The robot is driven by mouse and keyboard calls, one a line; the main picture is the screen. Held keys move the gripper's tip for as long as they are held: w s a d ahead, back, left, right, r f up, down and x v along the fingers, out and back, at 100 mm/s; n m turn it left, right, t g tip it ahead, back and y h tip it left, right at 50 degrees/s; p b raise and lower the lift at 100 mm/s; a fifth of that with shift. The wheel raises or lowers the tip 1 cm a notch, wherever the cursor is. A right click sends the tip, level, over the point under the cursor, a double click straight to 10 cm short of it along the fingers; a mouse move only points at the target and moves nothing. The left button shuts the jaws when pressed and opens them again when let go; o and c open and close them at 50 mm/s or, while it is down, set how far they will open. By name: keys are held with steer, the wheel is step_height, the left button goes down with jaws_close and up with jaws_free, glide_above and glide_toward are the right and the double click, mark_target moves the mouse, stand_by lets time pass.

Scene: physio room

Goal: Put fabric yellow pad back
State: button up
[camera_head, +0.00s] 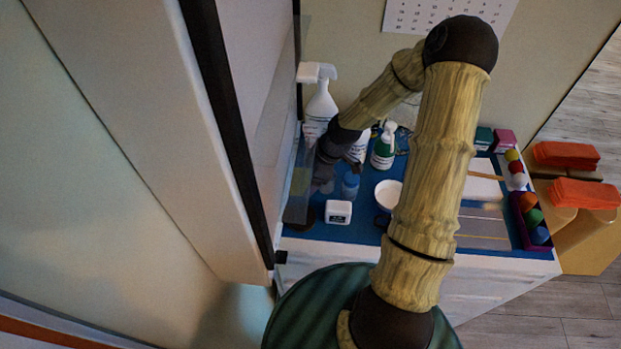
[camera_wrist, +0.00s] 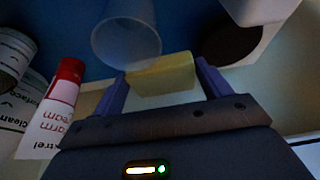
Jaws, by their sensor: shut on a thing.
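The yellow fabric pad (camera_wrist: 162,75) is between the two fingers of my gripper (camera_wrist: 161,80) in the wrist view. The fingers press on its left and right ends, and its pale lower face shows between them. In the head view my gripper is at the end of my arm, low over the left end of the blue tabletop (camera_head: 360,231), beside the tall cabinet-like panel. There the fingers are hard to make out. A dim yellowish patch shows by the clear edge there, but I cannot tell if it is the pad.
A translucent cup (camera_wrist: 127,40), a red-capped tube (camera_wrist: 60,105) and a dark round thing (camera_wrist: 234,40) are close to my gripper. A spray bottle (camera_head: 320,105), green-labelled pump bottle (camera_head: 384,150), white mug (camera_head: 388,196) and small white box (camera_head: 338,212) crowd the tabletop's left half.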

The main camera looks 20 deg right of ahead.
steer(key=shift+w+d+f+p, duration=0.1)
steer(key=shift+w+f+p, duration=0.2)
steer(key=shift+f, duration=0.25)
steer(key=shift+w+d+f+p, duration=0.1)
steer(key=shift+w+f+p, duration=0.1)
steer(key=shift+w+f, duration=0.25)
steer(key=shift+s+f, duration=0.1)
steer(key=shift+f, duration=0.45)
steer(key=o, duration=0.9)
steer(key=shift+f, duration=0.1)
steer(key=shift+f, duration=0.15)
steer(key=v, duration=1.7)
steer(key=shift+s+d+r, duration=0.15)
steer(key=shift+d+r, duration=0.05)
steer(key=shift+r, duration=0.05)
steer(key=shift+s+a+f, duration=0.1)
